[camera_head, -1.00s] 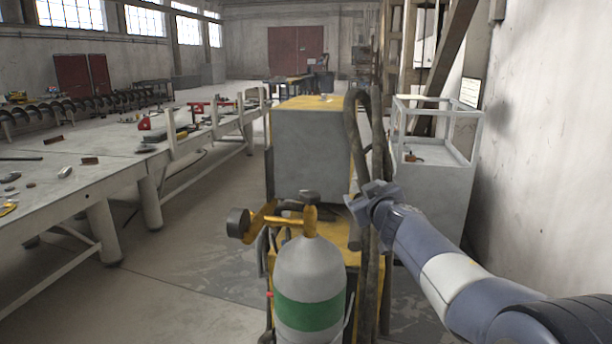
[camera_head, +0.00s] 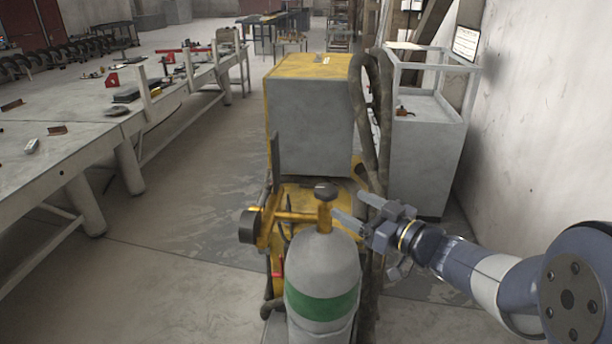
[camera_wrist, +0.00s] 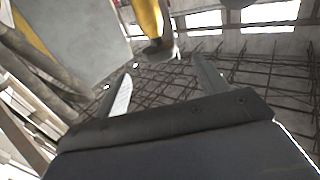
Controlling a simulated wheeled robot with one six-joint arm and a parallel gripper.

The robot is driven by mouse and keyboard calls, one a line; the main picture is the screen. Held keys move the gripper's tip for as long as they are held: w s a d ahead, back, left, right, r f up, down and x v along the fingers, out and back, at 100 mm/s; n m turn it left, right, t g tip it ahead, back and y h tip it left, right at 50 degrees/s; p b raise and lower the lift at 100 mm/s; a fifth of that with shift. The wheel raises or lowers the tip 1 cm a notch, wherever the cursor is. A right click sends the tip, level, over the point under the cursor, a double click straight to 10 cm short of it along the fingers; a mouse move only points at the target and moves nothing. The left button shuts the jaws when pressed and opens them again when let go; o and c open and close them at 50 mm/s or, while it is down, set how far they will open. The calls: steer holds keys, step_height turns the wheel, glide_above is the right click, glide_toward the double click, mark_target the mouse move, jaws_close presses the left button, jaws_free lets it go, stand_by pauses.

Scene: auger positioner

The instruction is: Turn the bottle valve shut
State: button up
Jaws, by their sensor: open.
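The grey gas bottle (camera_head: 322,268) with a green band stands upright in front of me in the head view. Its valve has a yellow brass body (camera_head: 325,215) with a dark round knob (camera_head: 325,192) on top. My gripper (camera_head: 346,206) is open, just right of the valve, with its fingers pointing left toward it. I cannot tell whether a finger touches the valve. In the wrist view my two fingers (camera_wrist: 162,86) stand apart with nothing between them. The yellow valve body (camera_wrist: 147,18) and the dark knob (camera_wrist: 160,50) show just beyond the fingertips.
A yellow regulator with a dark round gauge (camera_head: 249,225) sticks out left of the valve. A grey and yellow machine (camera_head: 310,125) stands behind the bottle, with dark hoses (camera_head: 372,130) hanging beside it. A long workbench (camera_head: 65,150) is at left; floor between is clear.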

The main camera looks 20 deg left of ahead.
mark_target(319, 186)
steer(key=p+x, duration=0.1)
steer(key=x, duration=0.9)
steer(key=shift+a, duration=0.15)
steer(key=c, duration=1)
steer(key=shift+f+m+t+h+b, duration=0.15)
steer(key=shift+m+t+h+b, duration=0.2)
steer(key=shift+t+b, duration=0.25)
steer(key=shift+w+m+t+h, duration=0.15)
steer(key=shift+m+t+h, duration=0.1)
steer(key=shift+m+t, duration=0.15)
steer(key=o, duration=1)
